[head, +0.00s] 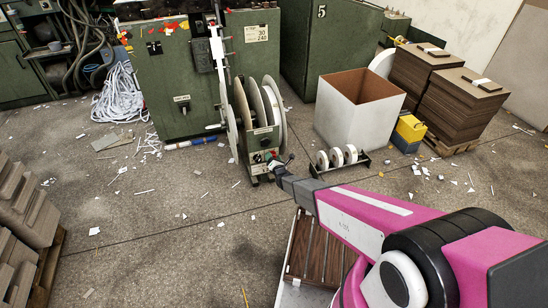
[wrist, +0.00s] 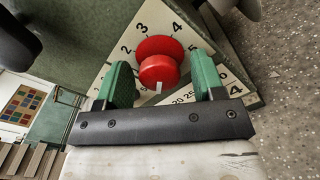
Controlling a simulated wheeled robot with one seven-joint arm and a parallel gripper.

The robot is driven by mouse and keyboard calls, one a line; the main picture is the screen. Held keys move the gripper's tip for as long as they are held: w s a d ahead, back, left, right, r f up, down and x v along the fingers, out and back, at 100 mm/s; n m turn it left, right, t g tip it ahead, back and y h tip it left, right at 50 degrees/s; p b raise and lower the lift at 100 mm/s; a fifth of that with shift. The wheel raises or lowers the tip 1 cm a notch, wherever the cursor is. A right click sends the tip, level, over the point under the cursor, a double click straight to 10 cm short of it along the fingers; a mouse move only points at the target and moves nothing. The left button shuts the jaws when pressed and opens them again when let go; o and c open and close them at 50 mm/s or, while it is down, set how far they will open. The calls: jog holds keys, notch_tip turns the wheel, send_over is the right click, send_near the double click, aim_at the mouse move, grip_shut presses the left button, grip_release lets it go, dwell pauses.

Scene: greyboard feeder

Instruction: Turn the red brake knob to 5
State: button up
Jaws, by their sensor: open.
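The red brake knob (wrist: 159,62) shows in the wrist view in front of a pale dial plate with black numbers, among them 2, 3 and 4 around its far side. A small white mark sits on the knob's near edge. My gripper (wrist: 162,82) is open, its green fingers to the left and right of the knob, with visible gaps to it. In the head view my gripper (head: 283,164) is at the front of the green feeder stand (head: 262,140). The knob is too small there to tell its setting.
White reels (head: 274,104) stand on the feeder beside the large green machine (head: 190,75). A white open box (head: 345,120) and a rack of small reels (head: 337,160) are to the right. Cardboard stacks (head: 462,108) stand farther right. Paper scraps litter the floor.

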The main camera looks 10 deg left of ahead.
jog(key=c, duration=0.9)
